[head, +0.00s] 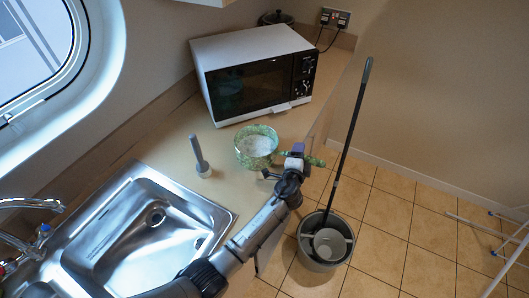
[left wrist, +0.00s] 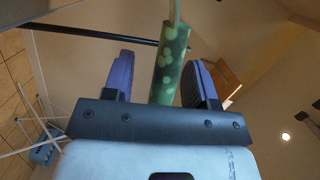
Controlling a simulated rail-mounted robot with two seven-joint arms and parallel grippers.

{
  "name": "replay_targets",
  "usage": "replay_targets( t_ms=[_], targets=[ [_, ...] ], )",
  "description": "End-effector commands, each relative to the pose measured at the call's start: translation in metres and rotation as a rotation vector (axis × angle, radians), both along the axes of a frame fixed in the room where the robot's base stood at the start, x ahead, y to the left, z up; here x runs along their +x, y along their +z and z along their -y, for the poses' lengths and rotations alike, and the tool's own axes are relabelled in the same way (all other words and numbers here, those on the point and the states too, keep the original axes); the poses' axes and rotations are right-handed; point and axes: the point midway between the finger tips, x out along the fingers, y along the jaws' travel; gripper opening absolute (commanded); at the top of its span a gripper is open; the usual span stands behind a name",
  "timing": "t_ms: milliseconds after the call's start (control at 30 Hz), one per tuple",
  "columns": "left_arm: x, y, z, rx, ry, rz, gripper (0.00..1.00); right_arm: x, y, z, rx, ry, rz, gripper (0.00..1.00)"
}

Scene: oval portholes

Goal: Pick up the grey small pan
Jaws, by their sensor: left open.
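A small pan (head: 252,157) with a green mottled outside and a pale inside stands on the counter in front of the microwave; it looks green rather than grey. Its green handle points right, toward the counter's edge. My left gripper (head: 297,156) is at this handle, with its purple fingers open. In the left wrist view the mottled handle (left wrist: 168,65) stands between the two fingers of the left gripper (left wrist: 160,82), with a gap on at least the right side. My right gripper is not in view.
A white microwave (head: 252,75) stands behind the pan. A grey upright brush-like object (head: 200,158) stands left of it. A steel sink (head: 145,235) is at front left. A bucket (head: 325,242) with a long pole stands on the floor beside the counter.

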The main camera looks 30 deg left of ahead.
Motion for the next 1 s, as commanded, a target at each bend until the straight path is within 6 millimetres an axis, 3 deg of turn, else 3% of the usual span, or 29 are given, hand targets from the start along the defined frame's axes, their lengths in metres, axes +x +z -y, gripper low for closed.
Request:
replay_targets(
  t_ms=[233,767,1000],
  targets=[
    [0.0006,0.0003,-0.0004,0.000,0.000,0.000,0.51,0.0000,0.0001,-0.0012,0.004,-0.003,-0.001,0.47],
    [0.0003,0.0001,-0.0003,0.000,0.000,0.000,0.00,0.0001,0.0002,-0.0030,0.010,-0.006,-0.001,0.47],
    [0.0004,0.0002,-0.0002,0.000,0.000,0.000,0.00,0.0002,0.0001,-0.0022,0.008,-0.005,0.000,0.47]
  ],
)
